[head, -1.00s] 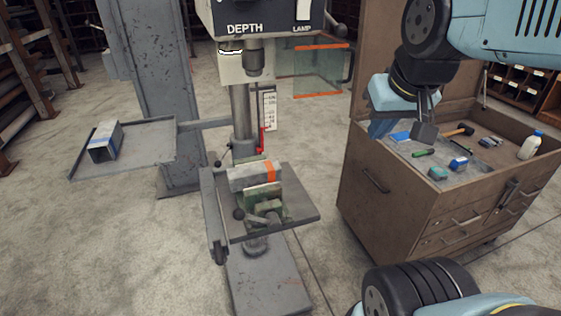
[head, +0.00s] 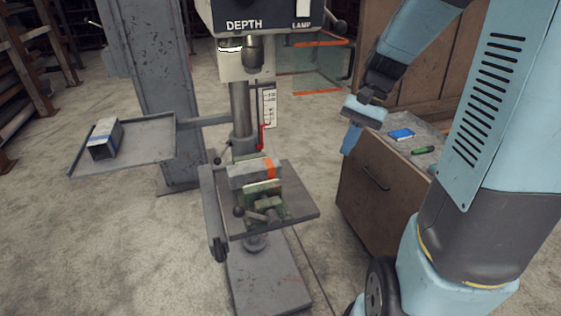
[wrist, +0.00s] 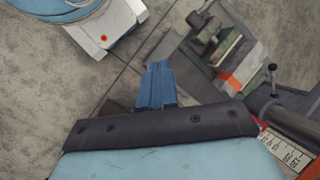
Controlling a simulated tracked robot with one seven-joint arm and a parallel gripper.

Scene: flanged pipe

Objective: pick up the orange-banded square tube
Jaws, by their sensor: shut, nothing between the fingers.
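The orange-banded square tube (head: 254,173) is grey with an orange band near its right end. It lies in the green vise (head: 265,206) on the drill press table. In the wrist view, part of the tube with its orange band (wrist: 230,80) shows at the upper right, beside the vise (wrist: 222,45). My gripper (head: 348,142) hangs to the right of the tube, apart from it, near the left edge of the brown cabinet. Its blue fingers (wrist: 155,85) are together and empty in the wrist view.
The drill press table (head: 300,212) has bare room at its right. The press column (head: 240,108) and chuck stand behind and above the tube. The cabinet (head: 365,190) stands at right.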

